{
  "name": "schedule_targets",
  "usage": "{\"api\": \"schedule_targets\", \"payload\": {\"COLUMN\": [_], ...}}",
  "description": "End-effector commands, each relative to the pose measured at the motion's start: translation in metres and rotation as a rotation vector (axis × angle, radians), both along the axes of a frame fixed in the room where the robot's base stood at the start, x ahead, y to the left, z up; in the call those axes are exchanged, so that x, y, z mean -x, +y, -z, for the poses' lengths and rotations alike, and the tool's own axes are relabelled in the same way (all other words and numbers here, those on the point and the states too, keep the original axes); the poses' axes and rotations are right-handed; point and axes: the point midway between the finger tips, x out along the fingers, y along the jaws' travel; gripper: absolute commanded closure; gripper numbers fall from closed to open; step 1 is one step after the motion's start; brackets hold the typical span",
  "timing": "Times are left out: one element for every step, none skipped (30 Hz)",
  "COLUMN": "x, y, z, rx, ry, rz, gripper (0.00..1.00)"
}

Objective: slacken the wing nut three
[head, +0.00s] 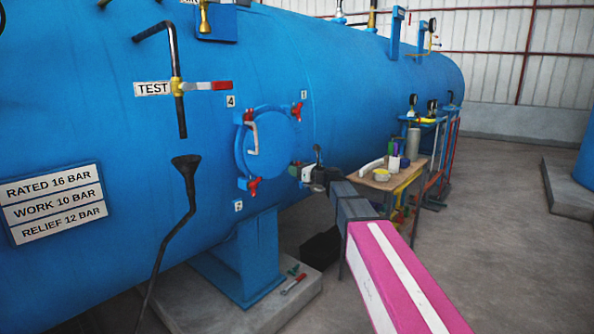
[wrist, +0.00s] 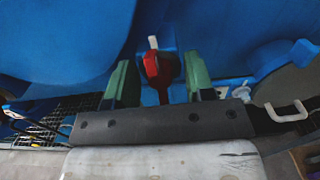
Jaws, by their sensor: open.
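The round blue hatch (head: 268,143) on the vessel has red wing nuts around its rim. One is at its upper left (head: 248,116), one at its upper right (head: 297,112) and one at its lower left (head: 253,187). The plates by the upper two read 4 and 1; the plate (head: 238,206) by the lower-left nut is too small to read surely. My gripper (head: 300,173) is at the hatch's lower right. In the wrist view my gripper (wrist: 161,75) is open, its green fingers either side of a red wing nut (wrist: 152,68), with gaps on both sides.
A bench (head: 400,180) with small containers stands right of the arm. A black funnel pipe (head: 187,190) hangs left of the hatch.

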Motion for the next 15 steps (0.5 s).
{"api": "schedule_targets", "payload": {"x": [-0.0014, -0.0016, -0.0016, -0.0016, -0.0015, -0.0015, -0.0014, -0.0014, -0.0014, -0.0013, -0.0014, -0.0013, -0.0013, -0.0013, -0.0012], "y": [0.0016, 0.002, 0.0024, 0.0024, 0.0025, 0.0024, 0.0023, 0.0022, 0.0022, 0.0022, 0.0021, 0.0022, 0.0022, 0.0022, 0.0021], "z": [0.0001, 0.0001, 0.0001, 0.0001, 0.0001, 0.0001, 0.0001, 0.0001, 0.0001, 0.0001, 0.0001, 0.0001, 0.0001, 0.0001, 0.0001], "rx": [0.0, 0.0, 0.0, 0.0, 0.0, 0.0, 0.0, 0.0, 0.0, 0.0, 0.0, 0.0, 0.0, 0.0, 0.0], "ry": [0.0, 0.0, 0.0, 0.0, 0.0, 0.0, 0.0, 0.0, 0.0, 0.0, 0.0, 0.0, 0.0, 0.0, 0.0], "rz": [0.0, 0.0, 0.0, 0.0, 0.0, 0.0, 0.0, 0.0, 0.0, 0.0, 0.0, 0.0, 0.0, 0.0, 0.0], "gripper": [0.51, 0.51, 0.51, 0.51, 0.51, 0.51, 0.51, 0.51, 0.51, 0.58, 0.67, 0.8, 0.9, 1.0, 1.0]}}
